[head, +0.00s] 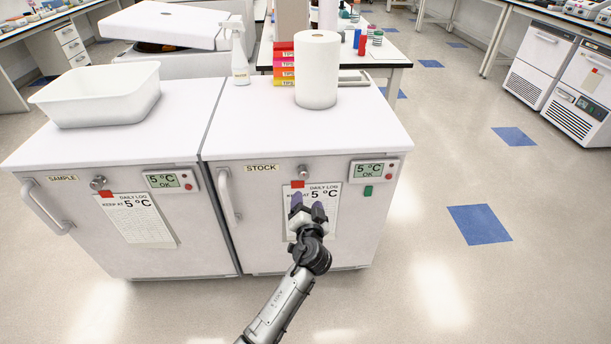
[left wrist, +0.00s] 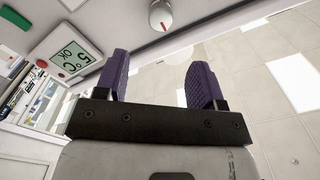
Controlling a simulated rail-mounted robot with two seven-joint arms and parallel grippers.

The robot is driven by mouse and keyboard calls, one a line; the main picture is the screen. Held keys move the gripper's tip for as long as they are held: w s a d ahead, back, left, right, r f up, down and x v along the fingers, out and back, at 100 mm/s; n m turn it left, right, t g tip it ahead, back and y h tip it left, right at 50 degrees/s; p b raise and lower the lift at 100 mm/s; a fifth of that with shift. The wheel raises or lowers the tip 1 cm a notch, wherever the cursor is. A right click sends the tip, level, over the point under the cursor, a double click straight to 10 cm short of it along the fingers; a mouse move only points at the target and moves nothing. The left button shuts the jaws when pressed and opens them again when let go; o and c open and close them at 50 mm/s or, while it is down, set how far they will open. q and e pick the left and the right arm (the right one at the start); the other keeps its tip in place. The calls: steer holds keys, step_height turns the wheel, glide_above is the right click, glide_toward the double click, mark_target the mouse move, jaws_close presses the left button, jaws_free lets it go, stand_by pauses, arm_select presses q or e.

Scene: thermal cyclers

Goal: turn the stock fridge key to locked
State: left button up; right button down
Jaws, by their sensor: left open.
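The stock fridge (head: 265,205) is the right one of two white fridges, with a "STOCK" label. Its key knob (head: 303,172) is a small round grey knob near the top of the door, above the daily log sheet. In the left wrist view the knob (left wrist: 162,15) shows a red mark on its face, at the top edge. My left gripper (head: 308,205) is in front of the log sheet, below the knob and apart from it. Its purple fingers (left wrist: 162,80) are open with nothing between them. My right gripper is not in view.
The door handle (head: 229,196) is left of the knob; the 5 °C display (head: 373,170) is right of it. The sample fridge (head: 120,215) stands on the left. A paper roll (head: 317,70) and spray bottle (head: 238,55) stand on top. The floor at right is clear.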

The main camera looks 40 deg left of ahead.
mark_target(304, 176)
arm_select(q)
steer(key=b+x, duration=0.4)
steer(key=x, duration=0.8)
steer(key=shift+w+a, duration=0.1)
steer(key=shift+a, duration=0.15)
steer(key=shift+c, duration=0.3)
steer(key=c, duration=0.9)
steer(key=shift+o, duration=0.2)
